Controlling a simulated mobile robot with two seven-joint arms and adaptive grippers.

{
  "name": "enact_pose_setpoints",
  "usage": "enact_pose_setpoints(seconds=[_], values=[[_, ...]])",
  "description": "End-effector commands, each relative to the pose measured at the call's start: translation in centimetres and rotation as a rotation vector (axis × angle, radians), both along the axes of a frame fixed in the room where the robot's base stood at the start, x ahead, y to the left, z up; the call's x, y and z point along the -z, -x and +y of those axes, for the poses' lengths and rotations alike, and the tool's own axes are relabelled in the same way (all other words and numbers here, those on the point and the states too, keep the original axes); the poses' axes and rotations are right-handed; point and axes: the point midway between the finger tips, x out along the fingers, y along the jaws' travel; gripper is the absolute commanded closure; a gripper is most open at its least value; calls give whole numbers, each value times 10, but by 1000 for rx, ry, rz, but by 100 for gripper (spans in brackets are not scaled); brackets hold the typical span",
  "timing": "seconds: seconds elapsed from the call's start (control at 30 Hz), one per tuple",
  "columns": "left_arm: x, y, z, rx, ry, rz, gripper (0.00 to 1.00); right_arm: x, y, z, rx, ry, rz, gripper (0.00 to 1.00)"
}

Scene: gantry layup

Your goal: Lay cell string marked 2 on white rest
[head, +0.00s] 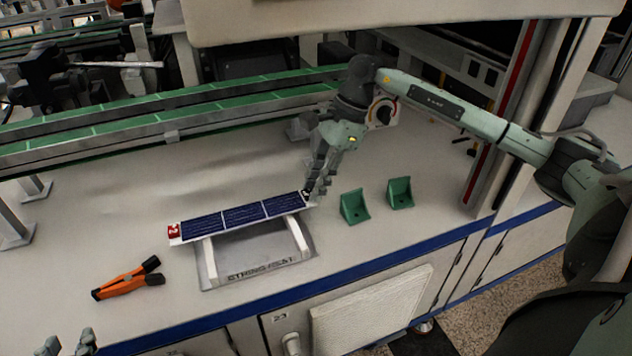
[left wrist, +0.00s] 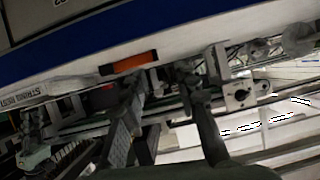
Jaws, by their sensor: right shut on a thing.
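The cell string (head: 243,216) is a dark blue strip with a red tag marked 2 (head: 174,231) at its left end. It lies across above the white rest (head: 299,236), over its two white rails. I cannot tell whether it bears fully on both. My right gripper (head: 311,191) is shut on the string's right end. My left gripper (head: 70,344) shows only its fingertips at the bottom left in the head view, apart and empty. Its dark fingers also show in the left wrist view (left wrist: 160,120).
An orange-handled tool (head: 126,281) lies left of the rest. Two green brackets (head: 354,207) (head: 400,193) stand to the right. A green-topped conveyor (head: 170,106) runs along the back. The table between conveyor and string is clear.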

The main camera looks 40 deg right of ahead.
Motion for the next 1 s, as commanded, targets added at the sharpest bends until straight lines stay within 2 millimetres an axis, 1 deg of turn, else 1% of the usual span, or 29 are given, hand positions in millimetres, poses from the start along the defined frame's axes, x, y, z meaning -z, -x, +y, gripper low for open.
enact_pose_setpoints(seconds=[0.67,0.7,0.83,1.0], values=[[-17,-6,-12,21,35,-84,70,4,0,0,0,0,0,100],[-18,-6,-13,23,37,-86,70,4,0,0,0,0,0,74],[-18,-5,-14,24,38,-85,70,4,0,0,0,0,0,58],[-18,-5,-14,24,38,-83,70,4,0,0,0,0,0,58]])
